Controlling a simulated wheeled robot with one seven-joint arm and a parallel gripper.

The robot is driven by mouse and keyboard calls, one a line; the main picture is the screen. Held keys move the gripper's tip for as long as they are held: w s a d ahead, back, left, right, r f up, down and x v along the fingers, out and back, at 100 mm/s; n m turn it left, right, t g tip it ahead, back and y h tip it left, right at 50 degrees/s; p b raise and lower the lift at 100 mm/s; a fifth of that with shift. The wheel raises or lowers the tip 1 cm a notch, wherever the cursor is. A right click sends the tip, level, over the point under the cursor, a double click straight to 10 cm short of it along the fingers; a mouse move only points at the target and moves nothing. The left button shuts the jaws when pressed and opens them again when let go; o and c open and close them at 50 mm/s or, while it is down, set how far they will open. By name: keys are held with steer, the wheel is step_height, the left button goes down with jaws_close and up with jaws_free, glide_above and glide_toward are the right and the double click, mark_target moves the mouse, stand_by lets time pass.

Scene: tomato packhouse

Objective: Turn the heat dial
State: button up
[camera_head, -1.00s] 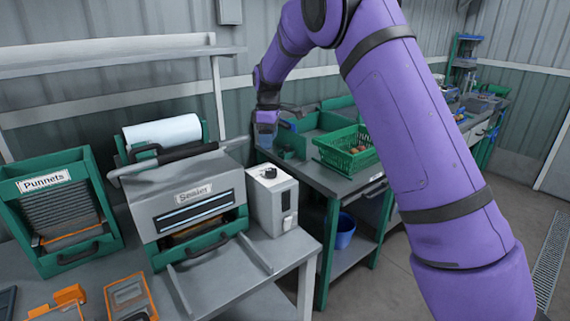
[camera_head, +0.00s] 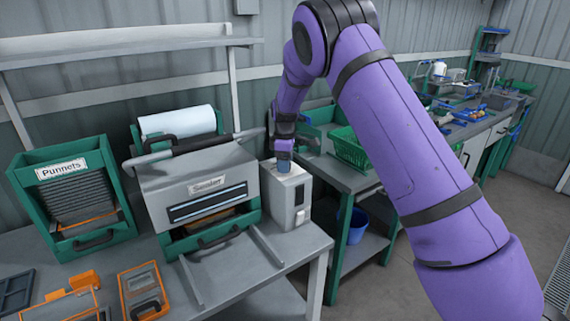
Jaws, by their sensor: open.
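The heat dial was on top of the grey-white control box (camera_head: 297,205) at the right side of the sealer (camera_head: 196,197). The dial itself is hidden now behind my gripper. My gripper (camera_head: 284,166) points down over the top of this box, its blue-grey fingertips at or just above the top face. I cannot tell whether they touch the dial or are around it. The jaws are open, though the gap between them is too small to make out here. The box front shows a dark switch and a small slot.
A punnet dispenser (camera_head: 74,195) stands at the left, and orange-framed trays (camera_head: 143,290) lie at the front. A film roll (camera_head: 178,121) sits behind the sealer. A green crate (camera_head: 352,150) is on the bench at the right, with a blue bucket (camera_head: 357,226) below.

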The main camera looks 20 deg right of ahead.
steer(key=shift+f, duration=0.35)
steer(key=c, duration=0.9)
